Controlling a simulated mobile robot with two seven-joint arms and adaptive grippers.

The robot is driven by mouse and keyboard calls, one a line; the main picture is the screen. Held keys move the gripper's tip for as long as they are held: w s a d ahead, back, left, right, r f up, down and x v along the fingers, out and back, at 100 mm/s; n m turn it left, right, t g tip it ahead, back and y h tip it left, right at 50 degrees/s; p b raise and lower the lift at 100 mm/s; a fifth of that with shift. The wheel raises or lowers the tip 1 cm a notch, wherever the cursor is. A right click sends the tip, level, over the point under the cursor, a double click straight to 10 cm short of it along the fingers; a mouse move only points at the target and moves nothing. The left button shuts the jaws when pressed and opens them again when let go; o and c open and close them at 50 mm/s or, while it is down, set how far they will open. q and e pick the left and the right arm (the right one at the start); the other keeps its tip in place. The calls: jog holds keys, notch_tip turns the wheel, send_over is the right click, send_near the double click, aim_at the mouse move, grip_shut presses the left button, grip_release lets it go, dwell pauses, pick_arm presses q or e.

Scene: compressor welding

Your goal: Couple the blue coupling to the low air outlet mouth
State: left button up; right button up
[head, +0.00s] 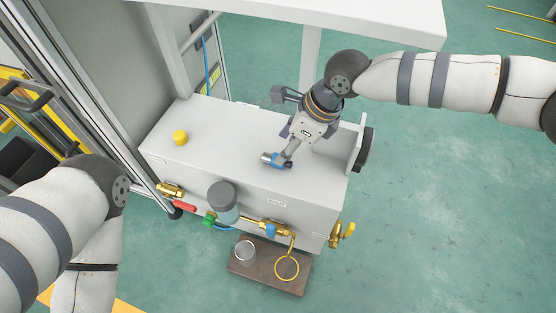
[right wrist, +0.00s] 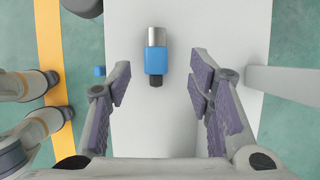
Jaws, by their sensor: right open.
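The blue coupling (head: 272,160) lies on top of the white box, with a silver end and a blue body. It also shows in the right wrist view (right wrist: 156,60), its dark short end toward me. My right gripper (head: 288,154) is over the box top, close to the coupling. In the right wrist view its fingers (right wrist: 158,88) are spread wide and empty, with the coupling just ahead of the gap. Brass fittings (head: 272,226) run along the box's front face; I cannot tell which is the low air outlet mouth. My left arm shows at left, its gripper out of view.
A white table (head: 370,18) overhangs behind.

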jog(key=x, duration=0.3)
jog(key=b+x, duration=0.1)
jog(key=shift+s+f, duration=0.25)
jog(key=shift+f, duration=0.05)
jog(key=shift+r, duration=0.15)
jog(key=shift+c, duration=0.4)
grip_shut()
jog(key=shift+r, duration=0.3)
notch_tip(320, 180, up, 3)
jog(key=shift+f+p, duration=0.15)
jog(key=shift+p, duration=0.4)
jog(key=s+d+r+p, duration=0.5)
jog(key=s+d+r, duration=0.3)
jog(key=s, duration=0.3)
jog(key=shift+s+r, duration=0.2)
jog(key=shift+r, duration=0.65)
